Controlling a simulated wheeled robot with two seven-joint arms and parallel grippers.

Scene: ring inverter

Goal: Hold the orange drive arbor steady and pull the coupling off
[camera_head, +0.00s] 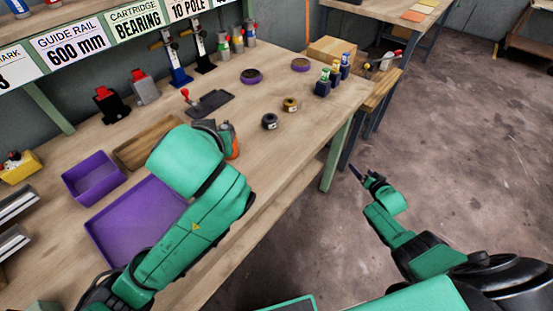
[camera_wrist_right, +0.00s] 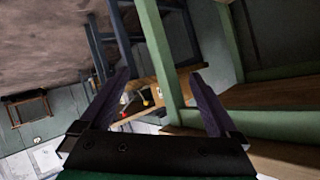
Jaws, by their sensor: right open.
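My right gripper (camera_head: 359,174) is out over the floor, off the bench's front right edge, well apart from the arbor. In the right wrist view its two fingers (camera_wrist_right: 160,84) are spread with nothing between them.
A black ring part (camera_head: 270,121) and a brown one (camera_head: 291,105) lie right of the arbor. A green bench leg (camera_head: 336,155) stands near my right gripper.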

